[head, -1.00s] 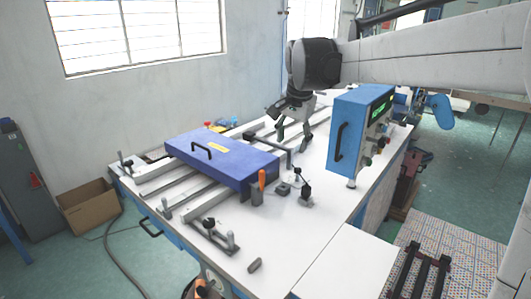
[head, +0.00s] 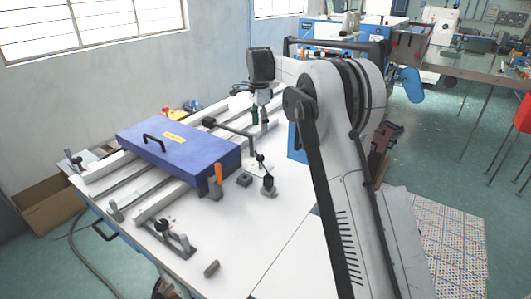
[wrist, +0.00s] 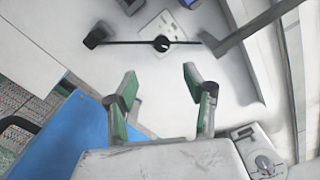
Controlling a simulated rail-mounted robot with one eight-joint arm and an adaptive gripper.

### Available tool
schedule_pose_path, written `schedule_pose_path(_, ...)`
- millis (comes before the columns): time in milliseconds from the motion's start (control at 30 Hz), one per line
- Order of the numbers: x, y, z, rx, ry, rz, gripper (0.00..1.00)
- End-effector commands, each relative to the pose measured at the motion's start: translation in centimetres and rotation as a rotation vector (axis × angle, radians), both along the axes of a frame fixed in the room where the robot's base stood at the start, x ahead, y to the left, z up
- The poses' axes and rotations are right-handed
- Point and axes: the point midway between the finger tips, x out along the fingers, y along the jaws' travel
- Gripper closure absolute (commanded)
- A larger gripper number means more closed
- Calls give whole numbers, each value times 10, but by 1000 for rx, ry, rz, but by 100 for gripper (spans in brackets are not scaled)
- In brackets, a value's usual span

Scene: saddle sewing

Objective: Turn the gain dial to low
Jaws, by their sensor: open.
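My gripper (wrist: 158,82) is open and empty in the wrist view, its two green-and-grey fingers apart above the white table. Beyond the fingertips, a small pale plate (wrist: 178,29) carries a round dark knob (wrist: 162,44) with a thin black bar across it. A grey device with a round dial (wrist: 263,162) shows at the lower right, beside the gripper. I cannot tell which of these is the gain dial; no label is readable. In the head view, my gripper (head: 257,112) is over the back of the table, small and partly hidden.
The blue control box (head: 297,146) is mostly hidden behind my arm. A blue case (head: 180,152) lies across rails at the left of the white table (head: 240,225). An orange-handled tool (head: 218,180) and small black fixtures stand near it.

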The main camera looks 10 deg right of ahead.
Motion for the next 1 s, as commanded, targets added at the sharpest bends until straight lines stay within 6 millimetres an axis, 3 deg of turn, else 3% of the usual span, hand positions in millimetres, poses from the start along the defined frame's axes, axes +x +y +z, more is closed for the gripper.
schedule_pose_path(267, 5, 0, -18, 0, 9, -20, 53)
schedule_pose_path(800, 4, 0, -112, 0, 8, -18, 53)
schedule_pose_path(1000, 4, 0, -136, 0, 8, -18, 53)
